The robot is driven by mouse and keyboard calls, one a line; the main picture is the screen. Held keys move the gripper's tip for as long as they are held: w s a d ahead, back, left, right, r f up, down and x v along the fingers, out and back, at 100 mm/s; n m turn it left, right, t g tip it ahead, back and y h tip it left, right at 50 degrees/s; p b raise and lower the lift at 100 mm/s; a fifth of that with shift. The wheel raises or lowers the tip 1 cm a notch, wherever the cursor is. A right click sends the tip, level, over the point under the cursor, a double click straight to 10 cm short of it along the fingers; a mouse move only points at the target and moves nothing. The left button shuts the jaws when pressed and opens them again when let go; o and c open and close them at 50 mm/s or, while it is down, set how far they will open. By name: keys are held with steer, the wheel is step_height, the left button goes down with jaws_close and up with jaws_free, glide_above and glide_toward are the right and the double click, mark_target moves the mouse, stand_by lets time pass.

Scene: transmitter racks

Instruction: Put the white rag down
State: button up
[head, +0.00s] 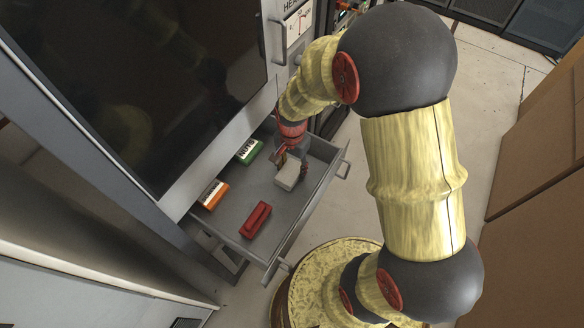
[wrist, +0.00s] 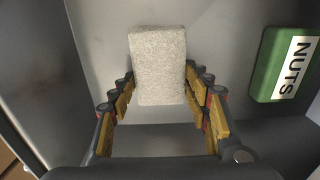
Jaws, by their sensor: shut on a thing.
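The white rag is a pale, block-shaped piece (head: 289,174) over the open grey drawer (head: 250,219). In the wrist view the rag (wrist: 158,62) stands between the fingertips. My gripper (wrist: 158,88) is shut on it, with one yellow-padded finger on each side. In the head view my gripper (head: 292,160) reaches down into the drawer from the far side. I cannot tell whether the rag touches the drawer floor.
The drawer also holds a green box marked NUTS (head: 249,151), an orange box (head: 213,194) and a red object (head: 255,220). Bare drawer floor lies between them. A dark-fronted cabinet (head: 140,80) rises at the left. Brown boxes (head: 540,160) stand at the right.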

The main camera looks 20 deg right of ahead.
steer(key=o, duration=0.9)
steer(key=shift+o, duration=0.5)
step_height(320, 180, up, 12)
steer(key=p, duration=0.4)
step_height(320, 180, up, 15)
steer(key=n+t, duration=0.3)
steer(key=n, duration=0.2)
glide_above(292, 169)
steer(key=s, duration=0.6)
steer(key=s+r+n+t, duration=0.2)
steer(key=s+r+n, duration=0.3)
steer(key=s+r, duration=0.2)
steer(key=shift+s+a+n+t, duration=0.3)
steer(key=shift+s+a+n, duration=0.1)
steer(key=shift+s, duration=0.55)
